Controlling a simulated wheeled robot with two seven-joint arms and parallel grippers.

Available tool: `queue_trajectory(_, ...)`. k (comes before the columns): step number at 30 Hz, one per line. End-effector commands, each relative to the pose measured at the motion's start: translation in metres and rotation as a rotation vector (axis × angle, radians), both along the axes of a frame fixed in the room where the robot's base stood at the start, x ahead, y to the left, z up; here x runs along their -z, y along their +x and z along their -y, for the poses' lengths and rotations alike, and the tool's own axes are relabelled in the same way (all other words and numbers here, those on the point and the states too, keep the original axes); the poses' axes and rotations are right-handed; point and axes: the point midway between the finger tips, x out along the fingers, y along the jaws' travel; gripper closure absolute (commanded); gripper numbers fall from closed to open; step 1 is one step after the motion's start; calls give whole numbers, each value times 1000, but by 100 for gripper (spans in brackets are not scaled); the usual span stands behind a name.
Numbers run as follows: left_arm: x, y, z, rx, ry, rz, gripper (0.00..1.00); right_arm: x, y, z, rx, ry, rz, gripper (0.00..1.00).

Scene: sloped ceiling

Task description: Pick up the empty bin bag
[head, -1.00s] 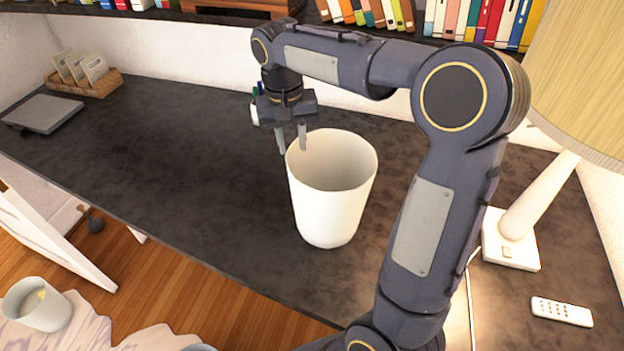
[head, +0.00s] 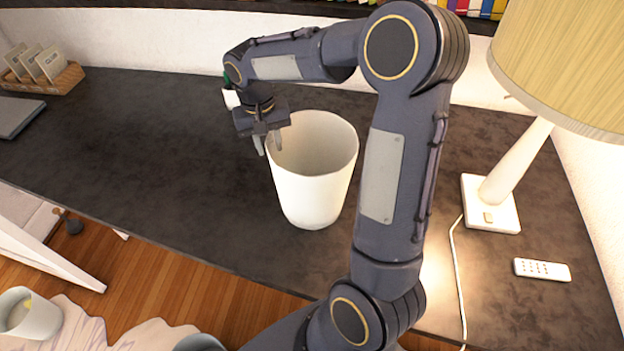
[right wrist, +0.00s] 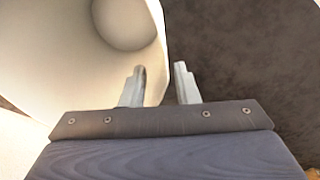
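A white, open-topped, bin-shaped container (head: 315,200) stands upright on the dark desk; I see no separate bag apart from it. In the head view it looks empty. My right gripper (head: 269,147) points down at its left rim, fingers apart. In the right wrist view the fingers of this gripper (right wrist: 160,88) straddle the white wall (right wrist: 85,85), one over the inside and one over the desk side. Whether either finger touches the wall I cannot tell. My left gripper is not in view.
A lamp (head: 490,205) with a cord and a white remote (head: 541,270) are on the right of the desk. A wicker box of cards (head: 50,80) is at the far left. A small white holder (head: 231,98) is partly hidden behind my right gripper. A pale bin (head: 28,315) stands below left.

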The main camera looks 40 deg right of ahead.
Motion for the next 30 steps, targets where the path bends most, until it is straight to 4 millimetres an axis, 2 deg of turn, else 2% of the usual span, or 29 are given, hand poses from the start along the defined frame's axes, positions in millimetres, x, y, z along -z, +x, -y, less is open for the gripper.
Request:
queue_trajectory(2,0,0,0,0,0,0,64,0,0,0,0,0,0,72)
queue_trajectory(9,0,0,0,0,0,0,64,0,0,0,0,0,0,100)
queue_trajectory(23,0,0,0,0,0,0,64,-1,0,0,0,0,1,100)
queue_trajectory(30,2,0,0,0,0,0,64,-17,1,0,1,0,3,100)
